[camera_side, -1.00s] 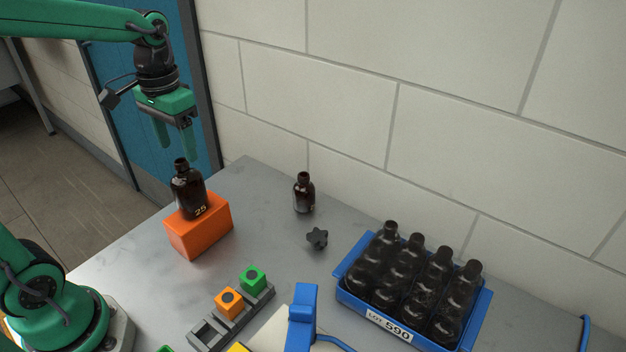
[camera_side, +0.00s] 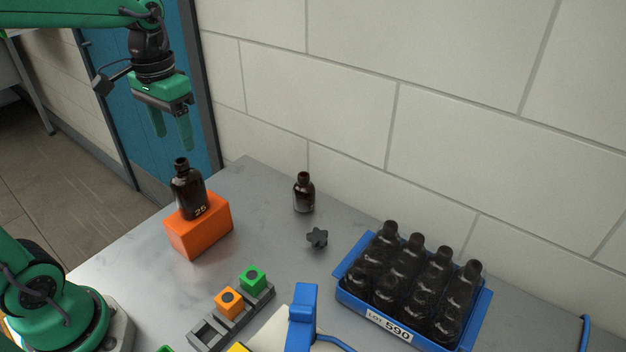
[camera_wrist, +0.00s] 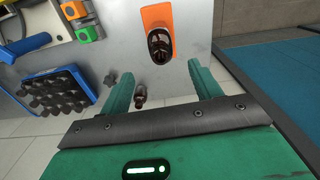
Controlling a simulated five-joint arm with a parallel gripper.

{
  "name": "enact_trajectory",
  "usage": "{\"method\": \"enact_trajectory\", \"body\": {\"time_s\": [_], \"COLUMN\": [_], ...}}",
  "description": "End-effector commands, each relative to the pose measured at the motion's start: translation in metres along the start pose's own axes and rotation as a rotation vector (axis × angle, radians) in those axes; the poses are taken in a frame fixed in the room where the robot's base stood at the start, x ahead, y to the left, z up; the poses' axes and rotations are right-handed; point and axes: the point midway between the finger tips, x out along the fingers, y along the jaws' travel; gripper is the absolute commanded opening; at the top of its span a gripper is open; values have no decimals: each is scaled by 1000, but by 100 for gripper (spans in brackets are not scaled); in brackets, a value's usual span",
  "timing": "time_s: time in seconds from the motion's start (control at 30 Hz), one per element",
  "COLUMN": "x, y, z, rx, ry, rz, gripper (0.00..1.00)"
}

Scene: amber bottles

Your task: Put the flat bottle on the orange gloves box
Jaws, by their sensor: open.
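A dark amber bottle (camera_side: 188,190) marked 25 stands upright on the orange box (camera_side: 200,232) at the table's left side. In the wrist view the bottle (camera_wrist: 160,46) is on the orange box (camera_wrist: 155,15), beyond my fingertips. My gripper (camera_side: 172,140) is open and empty, above the bottle and clear of it. It also shows in the wrist view (camera_wrist: 157,80), with nothing between its fingers.
A second small amber bottle (camera_side: 304,194) stands near the wall, behind a black star-shaped knob (camera_side: 317,237). A blue crate (camera_side: 364,314) of several dark bottles stands at the right. A grey rack (camera_side: 207,334) holds green (camera_side: 253,279) and orange (camera_side: 229,303) blocks at the front.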

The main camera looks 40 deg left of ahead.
Motion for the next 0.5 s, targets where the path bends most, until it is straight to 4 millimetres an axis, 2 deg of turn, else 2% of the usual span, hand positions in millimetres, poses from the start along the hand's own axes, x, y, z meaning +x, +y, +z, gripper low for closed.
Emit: {"method": "enact_trajectory", "body": {"time_s": [0.27,0.5], "x": [-4,-4], "y": [9,22], "z": [20,49], "rx": [11,25], "ry": [97,251], "rz": [-6,-6], "gripper": [63,63]}}
